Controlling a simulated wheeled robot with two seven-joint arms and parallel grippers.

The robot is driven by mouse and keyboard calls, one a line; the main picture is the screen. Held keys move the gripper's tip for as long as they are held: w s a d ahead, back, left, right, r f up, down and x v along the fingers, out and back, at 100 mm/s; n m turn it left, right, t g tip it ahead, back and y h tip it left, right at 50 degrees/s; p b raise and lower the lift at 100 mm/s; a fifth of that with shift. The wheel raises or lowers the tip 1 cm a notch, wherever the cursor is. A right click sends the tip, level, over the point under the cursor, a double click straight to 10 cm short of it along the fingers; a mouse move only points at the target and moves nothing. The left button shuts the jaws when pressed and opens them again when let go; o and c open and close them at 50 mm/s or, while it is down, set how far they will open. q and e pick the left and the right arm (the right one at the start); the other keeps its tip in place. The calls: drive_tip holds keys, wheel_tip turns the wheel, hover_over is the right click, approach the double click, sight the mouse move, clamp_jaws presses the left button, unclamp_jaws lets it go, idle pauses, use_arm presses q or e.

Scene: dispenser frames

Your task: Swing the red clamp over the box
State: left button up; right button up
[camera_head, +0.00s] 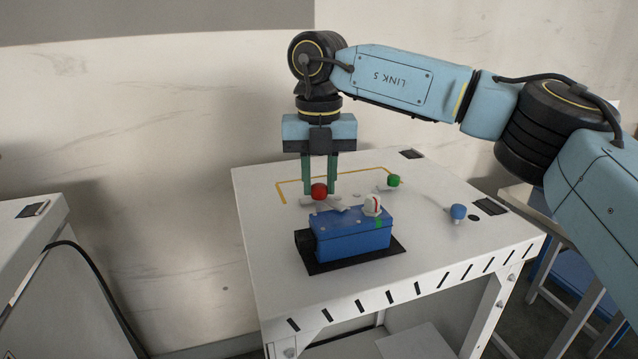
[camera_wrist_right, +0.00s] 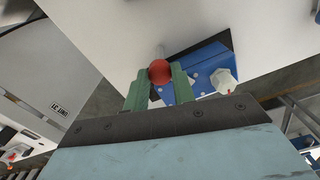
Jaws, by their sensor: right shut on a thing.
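The red clamp's ball knob (camera_head: 319,190) is at the rear left of the blue box (camera_head: 350,238). My right gripper (camera_head: 319,191) comes down from above, its green fingers shut on the red knob. In the right wrist view the red knob (camera_wrist_right: 160,71) sits between the green fingertips (camera_wrist_right: 160,78). A pale arm of the clamp runs from below the knob toward the box's top edge; its exact contact is unclear. The blue box (camera_wrist_right: 207,62) also shows just beyond the fingers. My left gripper is not in view.
A green-knobbed clamp (camera_head: 393,181) and a blue-knobbed clamp (camera_head: 458,212) stand behind and right. The box rests on a black plate (camera_head: 386,251). The white table's (camera_head: 275,255) front left is clear.

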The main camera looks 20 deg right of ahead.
drive_tip(key=m+b, duration=0.1)
drive_tip(key=m, duration=0.4)
drive_tip(key=shift+m+b, duration=0.3)
drive_tip(key=shift+m, duration=0.1)
idle(0.4)
drive_tip(key=o, duration=1)
drive_tip(key=shift+r, duration=0.15)
wheel_tip(320, 180, up, 13)
drive_tip(key=shift+r+p, duration=0.1)
drive_tip(key=shift+p, duration=0.4)
